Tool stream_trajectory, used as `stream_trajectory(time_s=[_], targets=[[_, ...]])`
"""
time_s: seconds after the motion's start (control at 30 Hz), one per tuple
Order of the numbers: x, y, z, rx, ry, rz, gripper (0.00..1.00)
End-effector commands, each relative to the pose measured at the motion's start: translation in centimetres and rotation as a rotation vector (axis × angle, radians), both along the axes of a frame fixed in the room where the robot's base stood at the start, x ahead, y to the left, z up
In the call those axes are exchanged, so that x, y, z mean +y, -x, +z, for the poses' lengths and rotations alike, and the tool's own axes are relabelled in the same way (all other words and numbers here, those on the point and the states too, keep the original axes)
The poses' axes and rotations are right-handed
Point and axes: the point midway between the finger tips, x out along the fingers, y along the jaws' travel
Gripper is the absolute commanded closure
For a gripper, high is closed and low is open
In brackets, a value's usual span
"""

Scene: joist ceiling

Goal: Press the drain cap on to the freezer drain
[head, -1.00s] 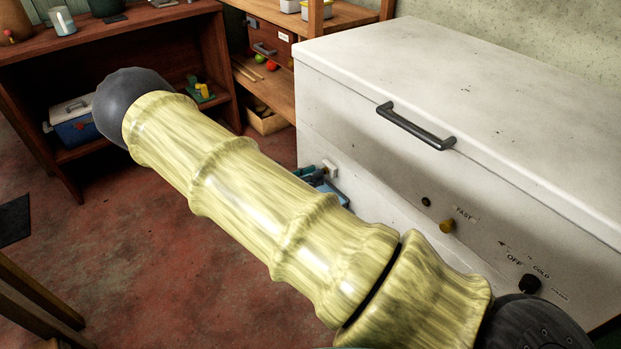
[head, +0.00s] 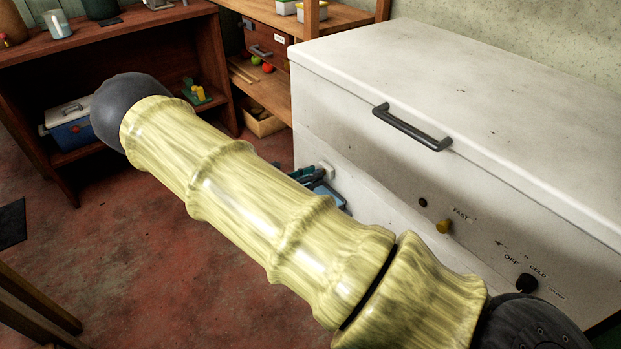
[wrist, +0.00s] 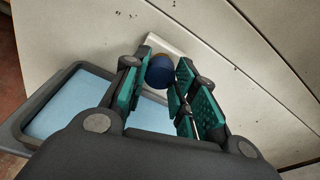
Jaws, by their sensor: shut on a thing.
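The drain cap (wrist: 160,73), a small dark blue round piece with a brownish face, is between my fingertips in the wrist view. My gripper (wrist: 163,70), with green pads, is shut on it. The white freezer drain (wrist: 165,43) sits on the freezer's side, just beyond the cap. The cap overlaps it in the picture, and I cannot tell whether they touch. In the head view, the drain (head: 326,168) shows as a small white block low on the freezer (head: 370,165). My arm hides much of my gripper (head: 312,177) there.
A grey tray (wrist: 30,125) with a light blue inside lies below my gripper. Wooden shelves (head: 130,40) stand behind. The red floor at left is mostly clear.

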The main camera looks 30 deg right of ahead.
Motion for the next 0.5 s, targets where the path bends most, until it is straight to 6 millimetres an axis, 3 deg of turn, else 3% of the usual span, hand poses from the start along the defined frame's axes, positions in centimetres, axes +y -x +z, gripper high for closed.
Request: stream_trajectory(time_s=[0.5], targets=[[-0.48, -0.04, -0.02, 0.000, -0.001, 0.000, 1.00]])
